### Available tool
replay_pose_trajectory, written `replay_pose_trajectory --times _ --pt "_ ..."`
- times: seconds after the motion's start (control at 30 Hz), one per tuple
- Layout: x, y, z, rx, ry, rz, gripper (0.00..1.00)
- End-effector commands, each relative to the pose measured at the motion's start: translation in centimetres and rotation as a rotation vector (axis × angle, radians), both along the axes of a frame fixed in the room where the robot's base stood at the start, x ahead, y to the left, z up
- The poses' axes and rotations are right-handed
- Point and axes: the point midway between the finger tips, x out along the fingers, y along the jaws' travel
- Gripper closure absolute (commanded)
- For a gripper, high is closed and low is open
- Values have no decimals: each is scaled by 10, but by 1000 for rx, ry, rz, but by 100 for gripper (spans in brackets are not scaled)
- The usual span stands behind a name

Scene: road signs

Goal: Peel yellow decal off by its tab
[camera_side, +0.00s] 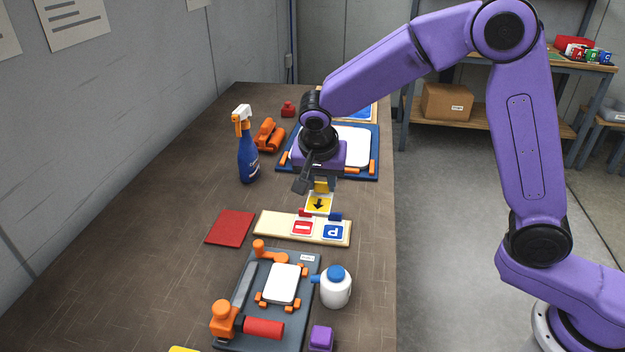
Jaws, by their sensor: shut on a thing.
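The yellow decal (318,205) with a black arrow hangs below my gripper (322,183), near the back edge of a cream board. My gripper is shut on its yellow tab. I cannot tell whether the decal's lower edge touches the board. The cream board (275,224) lies flat on the workbench. A red decal with a white bar (302,228) and a blue P decal (334,231) lie on it, each with a coloured tab at its back edge.
A red square (230,227) lies left of the board. A grey fixture (247,338) with orange clamps and a white bottle (336,290) stand in front. A blue spray bottle (248,158) stands back left. A blue-framed white panel (358,147) lies behind my gripper.

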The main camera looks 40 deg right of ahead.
Motion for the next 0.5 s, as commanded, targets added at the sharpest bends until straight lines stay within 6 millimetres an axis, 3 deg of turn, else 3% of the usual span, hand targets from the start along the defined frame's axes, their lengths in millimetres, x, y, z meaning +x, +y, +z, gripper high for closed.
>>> replay_pose_trajectory --times 0.5 --pt "-1 0 19 2 -2 0 93"
